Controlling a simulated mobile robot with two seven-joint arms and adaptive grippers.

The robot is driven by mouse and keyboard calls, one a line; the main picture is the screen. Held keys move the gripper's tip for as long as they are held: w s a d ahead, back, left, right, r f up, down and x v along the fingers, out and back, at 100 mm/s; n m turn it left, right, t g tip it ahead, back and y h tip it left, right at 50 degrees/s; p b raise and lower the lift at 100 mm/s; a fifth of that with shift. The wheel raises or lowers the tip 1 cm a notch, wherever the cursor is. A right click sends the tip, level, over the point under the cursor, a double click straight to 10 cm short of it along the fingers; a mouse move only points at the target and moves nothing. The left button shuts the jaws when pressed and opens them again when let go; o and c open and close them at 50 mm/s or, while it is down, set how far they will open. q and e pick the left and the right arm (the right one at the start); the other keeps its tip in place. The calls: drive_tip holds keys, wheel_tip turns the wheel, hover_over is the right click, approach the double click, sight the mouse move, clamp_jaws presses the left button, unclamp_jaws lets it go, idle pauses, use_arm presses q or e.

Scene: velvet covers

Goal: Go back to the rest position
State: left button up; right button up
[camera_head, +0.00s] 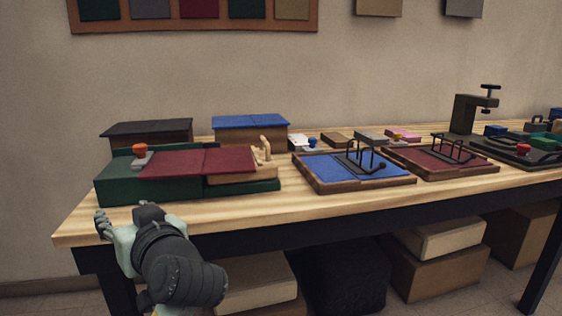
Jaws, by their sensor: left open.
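My right gripper is not in view.
The wooden table (330,203) runs to the right. It carries a tray with blue velvet (338,172), a tray with red velvet (440,162), a blue-topped box (249,122) and a dark press (466,112). Cardboard boxes (425,270) stand below.

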use_arm(q)
drive_tip(key=s+f+m+g+h, duration=0.1)
drive_tip(key=s+f+m+h, duration=0.15)
drive_tip(key=f, duration=0.65)
drive_tip(key=s+f+m+g+h, duration=0.1)
drive_tip(key=f+m+h, duration=0.2)
drive_tip(key=f, duration=0.6)
drive_tip(key=s+f+m+g+h, duration=0.4)
drive_tip(key=s+f+h, duration=0.1)
drive_tip(key=s+f, duration=0.95)
wheel_tip(320, 180, down, 11)
drive_tip(key=s+a+g+p, duration=0.1)
drive_tip(key=s+g+p, duration=0.1)
drive_tip(key=p, duration=0.3)
drive_tip(key=shift+s+a+g, duration=0.2)
drive_tip(key=shift+a+g, duration=0.1)
drive_tip(key=shift+g, duration=0.2)
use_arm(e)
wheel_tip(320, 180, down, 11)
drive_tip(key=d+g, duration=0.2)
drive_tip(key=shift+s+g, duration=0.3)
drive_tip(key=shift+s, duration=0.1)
use_arm(q)
drive_tip(key=shift+r, duration=0.1)
